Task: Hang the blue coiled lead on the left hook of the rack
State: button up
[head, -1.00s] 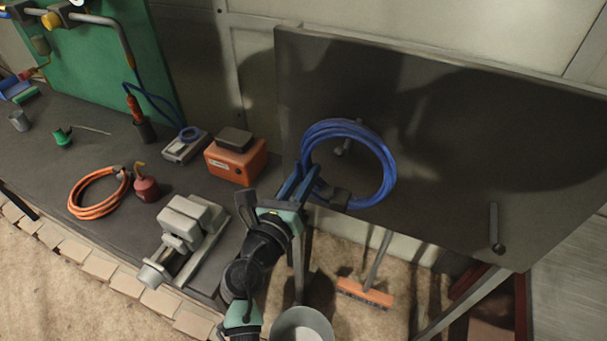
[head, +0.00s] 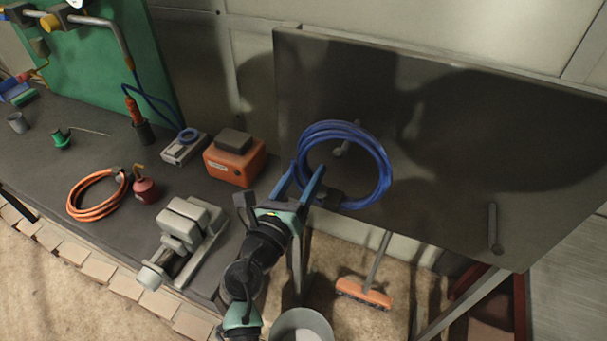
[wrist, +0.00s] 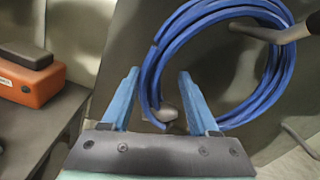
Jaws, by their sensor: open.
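The blue coiled lead (head: 381,165) is a ring in front of the dark rack board (head: 440,130). The left hook (head: 343,148), a grey peg, shows inside the ring. In the wrist view the peg (wrist: 262,32) shows through the ring (wrist: 283,72), its right end crossing in front of the strands. I cannot tell whether the coil's weight rests on it. The right hook (head: 494,228) is bare. My gripper (head: 306,170) is open at the coil's lower left. In the wrist view its blue fingers (wrist: 158,75) stand apart, with the coil's left edge and grey clip (wrist: 165,111) between or just beyond them.
The bench at left carries a grey vise (head: 190,225), an orange box (head: 234,164), an orange coil (head: 92,205) and a red oil can (head: 145,188). A bucket (head: 302,325) and a broom (head: 364,292) are below.

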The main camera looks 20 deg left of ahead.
jog(key=shift+s+f, duration=0.15)
jog(key=s+b, duration=0.2)
jog(key=s, duration=1)
jog(key=shift+s+a, duration=0.2)
jog(key=shift+s, duration=0.15)
